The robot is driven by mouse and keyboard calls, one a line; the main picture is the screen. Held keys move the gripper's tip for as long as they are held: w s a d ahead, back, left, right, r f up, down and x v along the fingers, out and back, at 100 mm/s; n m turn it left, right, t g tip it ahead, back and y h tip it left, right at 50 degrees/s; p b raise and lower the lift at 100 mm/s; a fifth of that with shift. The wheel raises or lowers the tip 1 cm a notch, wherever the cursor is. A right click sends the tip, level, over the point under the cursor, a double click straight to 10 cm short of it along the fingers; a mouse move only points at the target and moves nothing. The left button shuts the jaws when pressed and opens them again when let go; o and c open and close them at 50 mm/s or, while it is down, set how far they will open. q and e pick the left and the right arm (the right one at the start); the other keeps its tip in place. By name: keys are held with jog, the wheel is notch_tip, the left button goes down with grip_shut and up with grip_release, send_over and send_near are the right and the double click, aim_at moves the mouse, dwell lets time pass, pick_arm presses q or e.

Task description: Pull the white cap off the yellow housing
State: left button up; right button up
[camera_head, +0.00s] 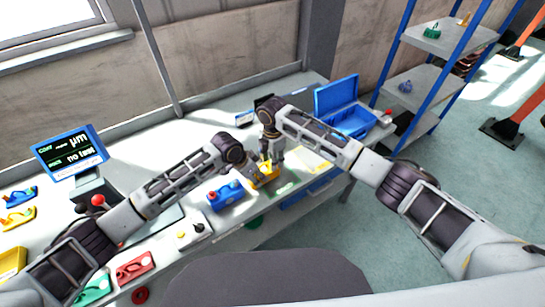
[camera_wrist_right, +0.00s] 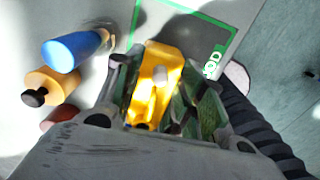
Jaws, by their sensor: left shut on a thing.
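The yellow housing (camera_head: 265,181) is on the bench near its front edge, below both wrists. It also shows in the right wrist view (camera_wrist_right: 148,101), with the small pale cap (camera_wrist_right: 161,75) on its upper face. My left gripper (camera_head: 249,177) is shut on the yellow housing from the left; its fingertips are hard to make out. My right gripper (camera_wrist_right: 158,90) points down over the housing, its fingers apart on either side of it. I see no clear grip on the cap. The cap is too small to make out in the head view.
A blue part with a red knob (camera_head: 226,196) stands just left of the housing. An open blue case (camera_head: 345,118) is at the back right. A screen (camera_head: 70,152) stands at the left. Red (camera_head: 136,267) and green parts lie at the front left. A green-outlined area (camera_wrist_right: 222,38) lies beside the housing.

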grip_shut()
jog(key=shift+r, duration=0.2)
dwell(0.7)
jog(key=shift+r, duration=2.8)
pick_arm(q)
jog(key=o, duration=1.4)
jog(key=shift+o, duration=0.5)
